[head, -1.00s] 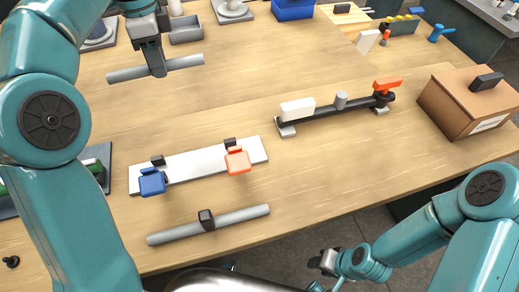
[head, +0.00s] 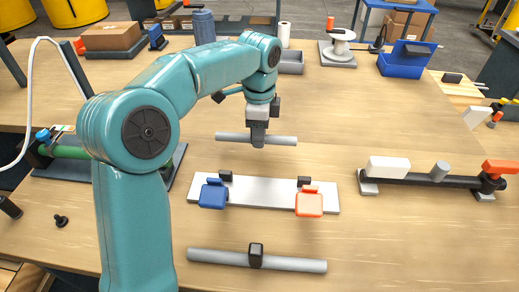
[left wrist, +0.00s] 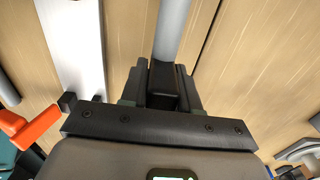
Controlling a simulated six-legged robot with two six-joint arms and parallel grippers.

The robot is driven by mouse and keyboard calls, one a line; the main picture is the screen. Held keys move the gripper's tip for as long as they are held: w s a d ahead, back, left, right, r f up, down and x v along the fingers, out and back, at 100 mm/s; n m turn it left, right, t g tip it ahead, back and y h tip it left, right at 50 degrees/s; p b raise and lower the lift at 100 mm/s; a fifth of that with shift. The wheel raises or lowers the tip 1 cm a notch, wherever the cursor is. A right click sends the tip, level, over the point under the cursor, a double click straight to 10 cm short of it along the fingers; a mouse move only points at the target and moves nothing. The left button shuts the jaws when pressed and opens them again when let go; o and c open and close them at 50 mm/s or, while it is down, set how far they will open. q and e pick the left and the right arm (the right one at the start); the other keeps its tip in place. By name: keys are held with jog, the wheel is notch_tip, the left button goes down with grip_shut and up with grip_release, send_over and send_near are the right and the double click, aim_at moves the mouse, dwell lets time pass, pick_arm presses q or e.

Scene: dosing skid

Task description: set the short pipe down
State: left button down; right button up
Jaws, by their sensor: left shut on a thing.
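My left gripper (head: 258,136) is shut on a short grey pipe (head: 228,138), which lies level across its jaws. The pipe is just behind a white plate (head: 262,187) in the head view; its height over the table is hard to judge. In the left wrist view the pipe (left wrist: 172,35) runs up and away from the jaws (left wrist: 165,88). The plate carries a blue clamp (head: 212,195) and an orange clamp (head: 309,204), each with a small black block behind it. My right gripper is not in view.
A longer grey pipe (head: 210,256) with a black fitting lies in front of the plate. A black pipe assembly (head: 412,178) with an orange handle stands right.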

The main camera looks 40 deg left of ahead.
aim_at(259, 155)
pick_arm(q)
jog(key=shift+f+b, duration=0.55)
jog(key=shift+f, duration=1.6)
jog(key=shift+s, duration=0.1)
jog(key=shift+f, duration=0.15)
jog(key=c, duration=0.8)
grip_release()
notch_tip(259, 155, up, 12)
jog(key=p, duration=0.3)
jog(key=shift+r+p, duration=0.2)
jog(key=shift+p, duration=0.15)
